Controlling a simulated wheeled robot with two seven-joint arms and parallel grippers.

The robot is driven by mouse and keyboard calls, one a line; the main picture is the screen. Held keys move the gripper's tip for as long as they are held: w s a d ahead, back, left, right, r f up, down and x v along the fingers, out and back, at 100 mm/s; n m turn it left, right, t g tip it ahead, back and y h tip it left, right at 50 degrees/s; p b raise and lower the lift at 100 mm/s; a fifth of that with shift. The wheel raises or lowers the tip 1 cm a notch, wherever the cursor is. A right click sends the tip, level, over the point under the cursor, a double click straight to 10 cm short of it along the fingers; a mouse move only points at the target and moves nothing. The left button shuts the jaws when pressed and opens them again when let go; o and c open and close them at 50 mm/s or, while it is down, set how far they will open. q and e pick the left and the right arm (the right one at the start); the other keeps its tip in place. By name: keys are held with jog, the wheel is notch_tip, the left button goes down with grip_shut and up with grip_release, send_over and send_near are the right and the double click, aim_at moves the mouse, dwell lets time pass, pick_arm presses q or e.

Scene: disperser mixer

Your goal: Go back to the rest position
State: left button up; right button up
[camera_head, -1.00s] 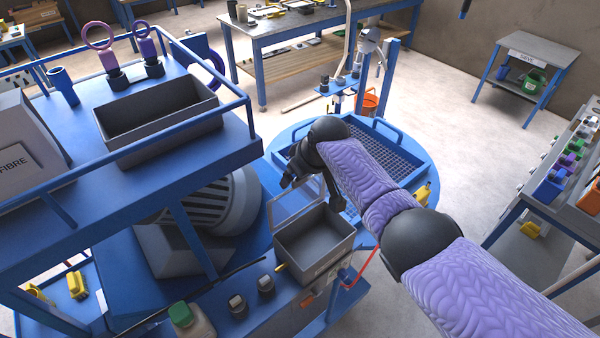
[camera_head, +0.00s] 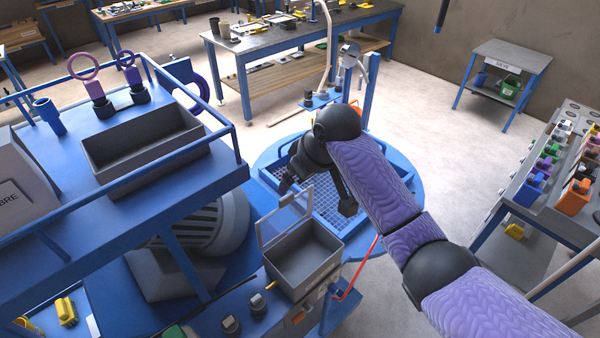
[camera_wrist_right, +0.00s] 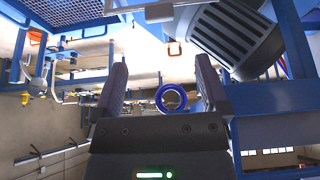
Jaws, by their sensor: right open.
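My right gripper (camera_head: 316,195) is open, with its two dark fingers apart. In the head view it hangs over the blue grid platform, above and behind the small grey box with the raised clear lid (camera_head: 285,218). In the right wrist view its fingers (camera_wrist_right: 162,82) stand wide with nothing gripped between them. A blue ring (camera_wrist_right: 171,109) shows in the gap, seemingly farther off. My right arm reaches in from the lower right. My left gripper is not in view.
The blue machine frame with a grey open bin (camera_head: 150,167) stands at left. The grey box (camera_head: 303,272) sits below my gripper. The grid platform (camera_head: 325,208) lies around it. A rack of coloured parts (camera_head: 545,165) stands at right. Floor between is clear.

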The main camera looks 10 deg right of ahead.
dwell(0.3)
jog(key=s+d+f+m, duration=0.2)
jog(key=s+f, duration=0.7)
jog(key=s, duration=0.2)
jog(key=s+d+f+m+h, duration=0.1)
jog(key=s+d+m+h, duration=0.4)
jog(key=s, duration=1.2)
jog(key=s+d+f+n+g+y+b, duration=0.15)
jog(key=f+b, duration=0.85)
jog(key=f, duration=1)
jog(key=s+d+f+n+g+y+b, duration=0.1)
jog(key=s+d+f+b, duration=0.15)
jog(key=f+b, duration=1.3)
jog(key=s+f+b, duration=0.2)
jog(key=s+f, duration=0.2)
jog(key=f, duration=0.4)
jog(key=s+d+f+b, duration=0.1)
jog(key=s+f, duration=0.3)
jog(key=f, duration=0.4)
jog(key=s+d+f+g+b, duration=0.1)
jog(key=s+f, duration=0.3)
jog(key=f, duration=0.5)
jog(key=shift+s+h+b, duration=0.3)
jog(key=shift+h+b, duration=0.05)
jog(key=shift+b, duration=0.5)
